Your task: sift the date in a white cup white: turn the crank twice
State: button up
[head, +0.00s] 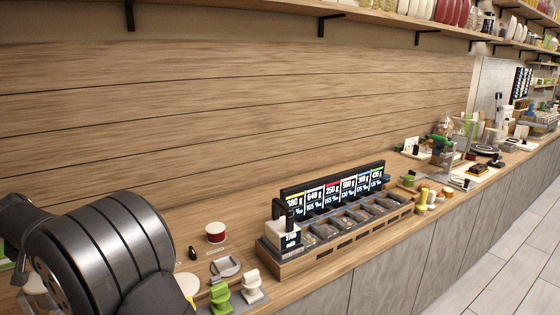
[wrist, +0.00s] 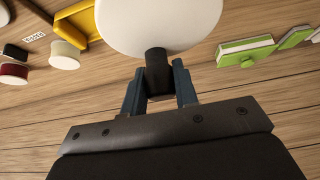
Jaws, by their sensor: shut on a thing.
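In the wrist view my gripper (wrist: 158,82) is shut on a short dark knob (wrist: 158,65). The knob meets the edge of a large white round thing (wrist: 160,22), which is cut off by the top of the picture. I cannot tell whether this white thing is the cup or part of the sifter, and the knob looks like the crank's handle. No date shows in either view. In the head view my arm fills the lower left and hides the gripper and what it holds.
A yellow tray-like thing (wrist: 88,22), a white round pot (wrist: 64,55) and a dark red pot (wrist: 14,74) lie left in the wrist view. Green-and-white blocks (wrist: 246,50) lie right. In the head view a compartment rack with weight displays (head: 335,222) stands on the wooden counter.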

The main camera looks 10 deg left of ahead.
jog(key=shift+d, duration=0.1)
jog(key=shift+w+d, duration=0.15)
jog(key=shift+d, duration=0.35)
jog(key=shift+s+d, duration=0.25)
jog(key=shift+d, duration=0.7)
jog(key=shift+s+d, duration=0.35)
jog(key=shift+d, duration=0.05)
jog(key=shift+s, duration=0.1)
